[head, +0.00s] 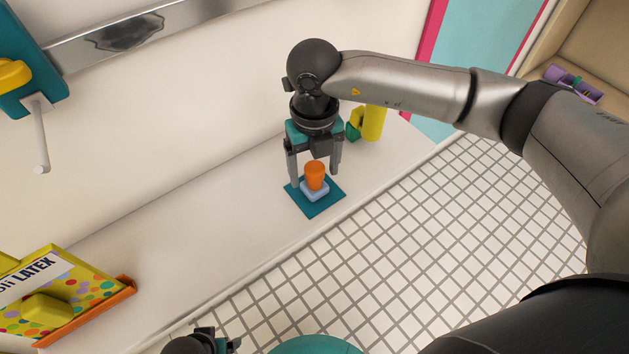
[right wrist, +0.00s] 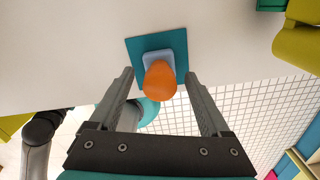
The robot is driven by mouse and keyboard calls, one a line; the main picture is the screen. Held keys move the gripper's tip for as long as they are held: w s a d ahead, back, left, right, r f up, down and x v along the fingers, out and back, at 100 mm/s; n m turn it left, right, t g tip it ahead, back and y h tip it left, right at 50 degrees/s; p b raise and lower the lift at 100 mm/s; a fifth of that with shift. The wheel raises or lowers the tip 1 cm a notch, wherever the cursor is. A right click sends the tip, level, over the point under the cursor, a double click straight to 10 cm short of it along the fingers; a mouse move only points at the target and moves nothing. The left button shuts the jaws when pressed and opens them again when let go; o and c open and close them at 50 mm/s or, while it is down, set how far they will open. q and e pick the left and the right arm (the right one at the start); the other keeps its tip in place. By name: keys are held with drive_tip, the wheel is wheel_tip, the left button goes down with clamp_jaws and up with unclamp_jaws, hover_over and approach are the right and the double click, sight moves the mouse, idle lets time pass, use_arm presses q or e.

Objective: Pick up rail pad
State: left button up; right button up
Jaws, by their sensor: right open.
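The rail pad appears to be the small light-blue block (head: 316,195) with an upright orange knob (head: 315,174), on a teal square mat (head: 322,208) on the white ledge. My right gripper (head: 315,178) is open above the mat, its fingers pointing down with one on each side of the knob. In the right wrist view the orange knob (right wrist: 160,82) shows between and just beyond the open fingers (right wrist: 158,75), apart from both. The light-blue block (right wrist: 151,57) is partly hidden behind the knob. My left gripper (head: 210,342) is only partly in view at the bottom edge.
A yellow cylinder (head: 375,123) and a green-and-yellow piece (head: 355,125) stand on the ledge behind my right gripper. A dotted box marked LATEX (head: 50,285) sits in an orange tray (head: 118,300) at left. The ledge between is clear; tiled floor (head: 400,230) lies beyond its edge.

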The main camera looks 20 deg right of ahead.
drive_tip(key=shift+f, duration=0.15)
clamp_jaws()
idle(0.6)
